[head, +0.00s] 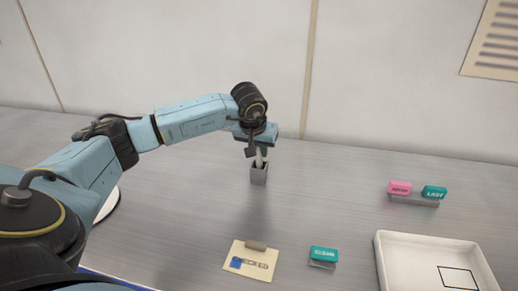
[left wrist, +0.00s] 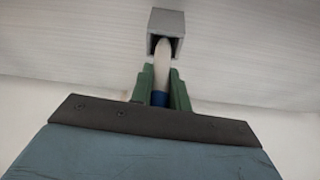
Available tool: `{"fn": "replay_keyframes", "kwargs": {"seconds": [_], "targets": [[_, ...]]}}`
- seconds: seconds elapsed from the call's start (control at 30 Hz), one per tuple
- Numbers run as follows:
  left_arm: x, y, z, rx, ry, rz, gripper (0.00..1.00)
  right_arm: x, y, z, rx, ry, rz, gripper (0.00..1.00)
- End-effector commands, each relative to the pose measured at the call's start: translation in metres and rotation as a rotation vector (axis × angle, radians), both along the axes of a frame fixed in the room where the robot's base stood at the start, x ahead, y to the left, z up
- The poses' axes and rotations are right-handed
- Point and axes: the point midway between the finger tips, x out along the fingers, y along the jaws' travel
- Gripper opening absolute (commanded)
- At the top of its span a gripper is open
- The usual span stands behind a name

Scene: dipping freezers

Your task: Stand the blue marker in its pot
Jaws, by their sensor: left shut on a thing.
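The blue marker shows in the left wrist view as a white barrel (left wrist: 162,72) with a blue band (left wrist: 160,98) between the fingers. My left gripper (left wrist: 162,92) is shut on it. In the head view my left gripper (head: 260,151) points down directly above the pot, with the marker's pale lower part (head: 258,161) below the fingers. The pot is a small grey square holder (head: 259,176), upright on the table, and also shows in the left wrist view (left wrist: 167,21). The marker's white end overlaps the pot's dark opening; how deep it reaches cannot be told.
A card with a blue picture (head: 249,264) and a teal block labelled CLEAN (head: 323,254) lie in front. Pink (head: 399,188) and teal (head: 434,192) blocks sit on a grey holder to the right. A white tray (head: 388,262) is at front right. The table around the pot is clear.

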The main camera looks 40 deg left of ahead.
Motion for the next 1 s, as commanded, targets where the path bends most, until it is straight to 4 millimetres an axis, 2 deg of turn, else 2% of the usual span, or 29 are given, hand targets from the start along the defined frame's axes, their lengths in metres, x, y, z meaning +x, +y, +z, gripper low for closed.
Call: {"fn": "replay_keyframes", "kwargs": {"seconds": [1.0], "targets": [[0.0, 0.0, -0.012, 0.0, 0.0, 0.0, 0.0, 0.0, 0.0, -0.007, 0.0, 0.0, 0.0, 0.0]]}}
